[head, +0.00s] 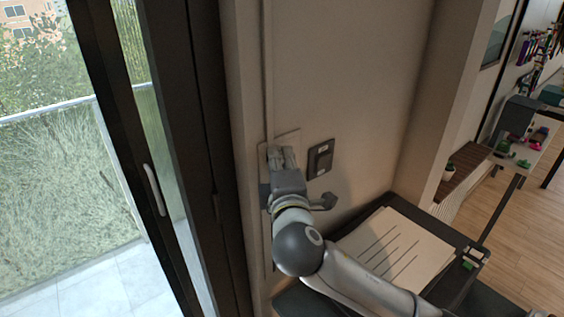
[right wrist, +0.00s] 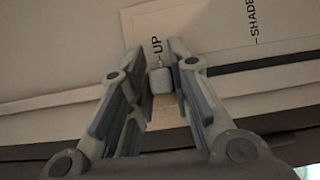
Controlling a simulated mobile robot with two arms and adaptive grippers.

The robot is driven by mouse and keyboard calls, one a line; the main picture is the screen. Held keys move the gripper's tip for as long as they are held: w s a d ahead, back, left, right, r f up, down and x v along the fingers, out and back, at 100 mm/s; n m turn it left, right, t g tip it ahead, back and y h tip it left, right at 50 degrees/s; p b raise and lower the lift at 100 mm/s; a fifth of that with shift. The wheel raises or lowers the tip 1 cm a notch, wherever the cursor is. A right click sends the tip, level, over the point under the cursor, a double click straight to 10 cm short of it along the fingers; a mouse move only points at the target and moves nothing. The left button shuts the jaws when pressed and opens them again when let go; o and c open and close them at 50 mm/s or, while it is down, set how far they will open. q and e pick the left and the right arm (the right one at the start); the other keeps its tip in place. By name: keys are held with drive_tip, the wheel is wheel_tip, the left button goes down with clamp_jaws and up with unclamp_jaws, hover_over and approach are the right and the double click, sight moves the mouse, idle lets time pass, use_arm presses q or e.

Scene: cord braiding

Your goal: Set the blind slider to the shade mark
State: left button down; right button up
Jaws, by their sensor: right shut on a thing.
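The blind slider's knob (right wrist: 161,80) is a small grey piece between the fingers of my right gripper (right wrist: 159,62), level with the UP mark (right wrist: 156,46). My right gripper is shut on it. The SHADE mark (right wrist: 260,25) is printed farther right on the pale plate (right wrist: 205,25), and a dark slot (right wrist: 260,67) runs that way from the knob. In the head view my right gripper (head: 282,158) is against the wall plate (head: 289,138) and hides the knob. My left gripper is not in view.
A dark switch panel (head: 320,158) is on the wall just right of my right gripper. A dark-framed glass door with a pale handle (head: 154,190) stands at left. A black table (head: 455,285) with striped paper (head: 395,245) is below right.

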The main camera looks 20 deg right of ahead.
drive_tip(key=shift+r, duration=0.1)
wheel_tip(320, 180, down, 11)
drive_tip(key=b, duration=0.7)
drive_tip(key=shift+r, duration=0.15)
drive_tip(key=shift+a, duration=0.1)
drive_tip(key=o, duration=1.2)
drive_tip(key=shift+w+r, duration=0.15)
drive_tip(key=shift+w, duration=0.05)
drive_tip(key=shift+c, duration=0.2)
drive_tip(key=shift+s+r, duration=0.1)
drive_tip(key=shift+s, duration=0.05)
